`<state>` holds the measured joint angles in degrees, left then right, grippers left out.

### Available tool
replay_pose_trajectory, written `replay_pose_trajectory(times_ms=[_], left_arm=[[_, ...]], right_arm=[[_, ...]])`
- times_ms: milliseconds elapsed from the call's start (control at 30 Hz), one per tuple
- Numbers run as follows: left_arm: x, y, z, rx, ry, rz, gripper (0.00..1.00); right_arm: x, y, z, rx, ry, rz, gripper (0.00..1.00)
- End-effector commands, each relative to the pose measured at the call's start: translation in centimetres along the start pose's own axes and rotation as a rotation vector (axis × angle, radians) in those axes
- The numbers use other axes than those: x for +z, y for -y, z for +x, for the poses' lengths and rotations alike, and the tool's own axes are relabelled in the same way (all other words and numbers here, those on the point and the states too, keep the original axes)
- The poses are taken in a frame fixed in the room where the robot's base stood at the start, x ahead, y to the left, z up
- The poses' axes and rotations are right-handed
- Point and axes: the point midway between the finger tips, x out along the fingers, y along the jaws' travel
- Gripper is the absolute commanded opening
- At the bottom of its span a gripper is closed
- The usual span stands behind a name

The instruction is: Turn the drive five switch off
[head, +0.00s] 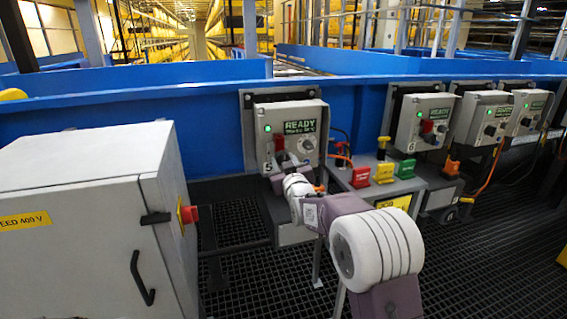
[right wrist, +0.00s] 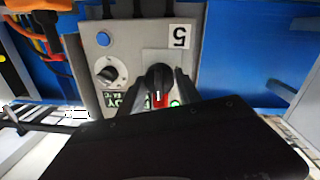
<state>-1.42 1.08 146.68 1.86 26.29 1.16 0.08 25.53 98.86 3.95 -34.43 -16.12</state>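The drive five box (head: 290,115) is a grey control box marked 5, with a green lamp and a READY sign, on the blue conveyor side. Its red switch handle (head: 279,143) shows just above my right gripper (head: 283,168), which is at the front of the box. In the right wrist view the box is upside down. There the black round part of the switch (right wrist: 158,76), with red behind it, lies between the fingers of my right gripper (right wrist: 161,82). The fingers stand apart on either side of it; contact is not clear. My left gripper is out of view.
A grey cabinet (head: 90,190) with a red knob stands at the left. A stand with red, yellow and green blocks (head: 383,172) is right of the box. Similar drive boxes (head: 425,120) continue along the conveyor. A selector knob (right wrist: 110,72) and blue button (right wrist: 103,39) sit beside the switch.

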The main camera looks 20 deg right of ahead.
Motion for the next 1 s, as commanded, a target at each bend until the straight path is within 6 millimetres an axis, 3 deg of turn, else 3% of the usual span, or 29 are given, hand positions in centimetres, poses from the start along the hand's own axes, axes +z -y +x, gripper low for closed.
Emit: replay_pose_trajectory(times_ms=[33,67,100,467,1000], left_arm=[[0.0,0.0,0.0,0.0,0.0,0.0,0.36],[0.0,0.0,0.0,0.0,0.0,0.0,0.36],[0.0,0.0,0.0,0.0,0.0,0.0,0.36],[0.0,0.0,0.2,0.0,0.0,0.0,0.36],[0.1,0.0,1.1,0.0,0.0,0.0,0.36]], right_arm=[[0.0,0.0,0.0,0.0,0.0,0.0,0.09],[0.0,0.0,0.0,0.0,0.0,0.0,0.01],[0.0,0.0,0.0,0.0,0.0,0.0,0.0],[0.1,0.0,0.0,0.001,-0.006,-0.085,0.0],[0.3,0.0,0.0,0.008,-0.041,-0.56,0.0]])
